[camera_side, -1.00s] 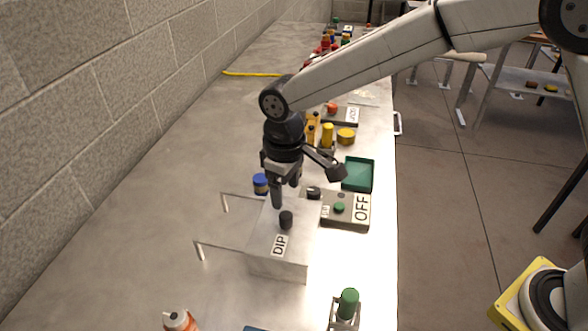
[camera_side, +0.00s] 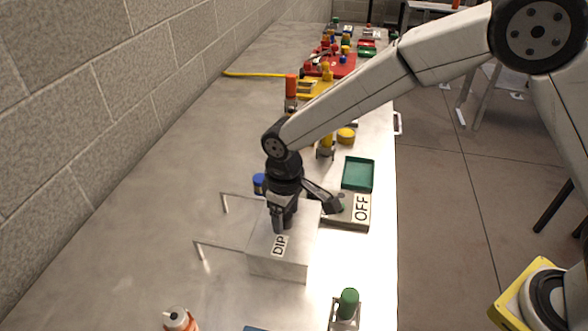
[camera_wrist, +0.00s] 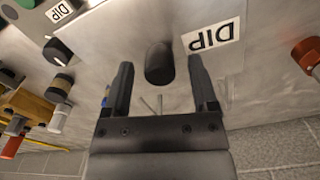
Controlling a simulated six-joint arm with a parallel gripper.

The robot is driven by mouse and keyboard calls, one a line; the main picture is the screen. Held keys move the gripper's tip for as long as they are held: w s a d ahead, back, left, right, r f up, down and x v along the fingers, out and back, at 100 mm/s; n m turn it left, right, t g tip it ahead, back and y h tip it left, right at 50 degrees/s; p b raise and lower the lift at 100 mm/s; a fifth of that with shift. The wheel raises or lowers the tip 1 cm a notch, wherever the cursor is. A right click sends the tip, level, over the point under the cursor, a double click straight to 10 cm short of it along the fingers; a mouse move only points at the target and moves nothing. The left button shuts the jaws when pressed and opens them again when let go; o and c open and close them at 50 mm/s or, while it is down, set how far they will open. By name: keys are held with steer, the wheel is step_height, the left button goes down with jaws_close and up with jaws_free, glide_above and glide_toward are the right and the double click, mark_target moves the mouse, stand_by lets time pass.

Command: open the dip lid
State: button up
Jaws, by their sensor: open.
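The dip lid (camera_side: 262,245) is the metal top of a box with a DIP label, and it looks closed. Its black knob (camera_wrist: 159,64) shows in the wrist view between my fingers, near their tips; in the side view my gripper hides it. My gripper (camera_side: 281,226) points down over the lid. In the wrist view my gripper (camera_wrist: 160,70) is open, one finger on each side of the knob, with gaps showing. I cannot tell whether the fingertips touch the lid.
Two metal bracket arms (camera_side: 222,245) stand left of the box. The bench at left is clear.

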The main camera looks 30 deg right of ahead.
steer(key=shift+f, duration=0.4)
steer(key=shift+c, duration=0.2)
jaws_close()
stand_by(1.1)
